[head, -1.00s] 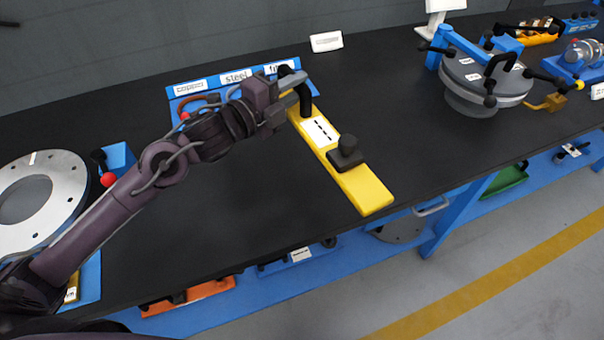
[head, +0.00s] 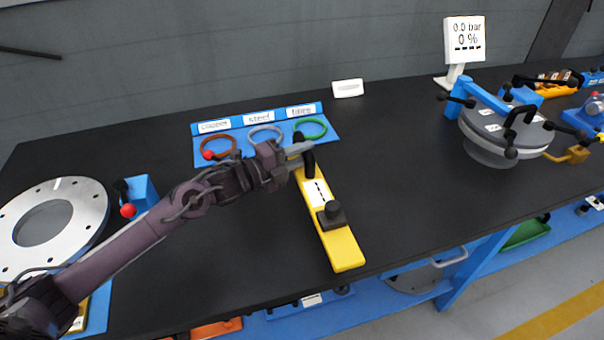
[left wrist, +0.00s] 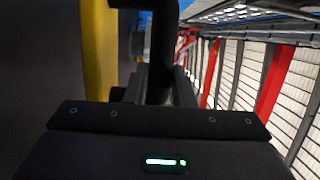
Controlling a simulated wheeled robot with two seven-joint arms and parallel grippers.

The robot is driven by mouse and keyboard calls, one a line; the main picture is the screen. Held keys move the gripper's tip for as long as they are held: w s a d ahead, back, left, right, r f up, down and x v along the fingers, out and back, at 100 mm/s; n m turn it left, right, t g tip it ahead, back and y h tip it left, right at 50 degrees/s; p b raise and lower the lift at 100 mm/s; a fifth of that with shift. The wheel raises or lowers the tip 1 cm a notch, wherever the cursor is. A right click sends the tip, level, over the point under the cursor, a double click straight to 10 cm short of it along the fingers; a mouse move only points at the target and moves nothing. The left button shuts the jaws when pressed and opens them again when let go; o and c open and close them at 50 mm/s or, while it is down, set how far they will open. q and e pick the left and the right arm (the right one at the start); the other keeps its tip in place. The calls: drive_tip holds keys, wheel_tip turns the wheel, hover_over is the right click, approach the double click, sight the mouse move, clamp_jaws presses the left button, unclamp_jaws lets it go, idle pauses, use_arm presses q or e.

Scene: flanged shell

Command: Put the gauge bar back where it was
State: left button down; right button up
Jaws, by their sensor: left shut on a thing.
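The gauge bar (head: 343,249) is a long yellow bar with a white marked label, a black knob block near its front end and a black upright handle at its far end. My left gripper (head: 302,150) is shut on that handle. In the left wrist view the black handle (left wrist: 161,50) stands between the fingers, with the yellow bar (left wrist: 98,60) beside it. The bar is over the black bench, in front of the ring tray. I cannot tell whether it touches the bench. My right gripper is not in view.
A blue tray (head: 205,158) with copper, steel and fibre labels holds brown, grey and green rings. A flanged metal ring (head: 75,215) lies at left. A clamped round vessel (head: 490,150) and a display (head: 464,40) stand at right. The bench between bar and vessel is clear.

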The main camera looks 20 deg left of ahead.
sight(301, 175)
use_arm(q)
wheel_tip(301, 175, down, 6)
drive_tip(key=shift+f, duration=0.1)
idle(0.4)
drive_tip(key=c, duration=1.2)
unclamp_jaws()
drive_tip(key=shift+f, duration=0.2)
drive_tip(key=shift+c, duration=0.2)
drive_tip(key=shift+s+a, duration=0.1)
drive_tip(key=v, duration=1.1)
drive_tip(key=shift+s+a+r, duration=0.1)
drive_tip(key=shift+s+a, duration=0.15)
drive_tip(key=shift+s, duration=0.1)
